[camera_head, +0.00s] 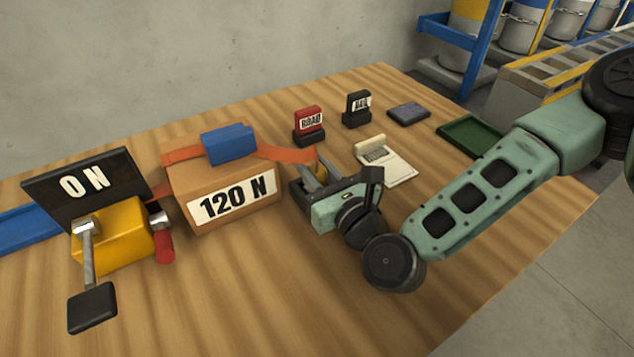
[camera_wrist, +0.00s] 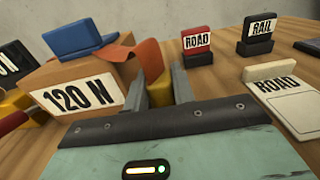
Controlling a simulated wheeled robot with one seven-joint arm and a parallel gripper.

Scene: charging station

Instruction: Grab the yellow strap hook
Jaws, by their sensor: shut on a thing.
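The yellow strap hook (camera_head: 321,171) is at the right end of an orange strap (camera_head: 285,152) that runs over a brown box marked 120 N (camera_head: 222,182). My gripper (camera_head: 314,178) is to the right of the box, with its fingers on either side of the hook. In the wrist view the hook (camera_wrist: 161,92) shows as a yellow piece between my two grey fingers (camera_wrist: 164,84), just under the strap's end (camera_wrist: 151,58). My gripper is shut on it. The fingers and gripper body hide part of the hook.
A blue block (camera_head: 228,144) sits on the box. ROAD (camera_head: 309,124) and RAIL (camera_head: 357,108) blocks, a white card (camera_head: 395,165) and a green tray (camera_head: 470,135) lie beyond. The front table is clear.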

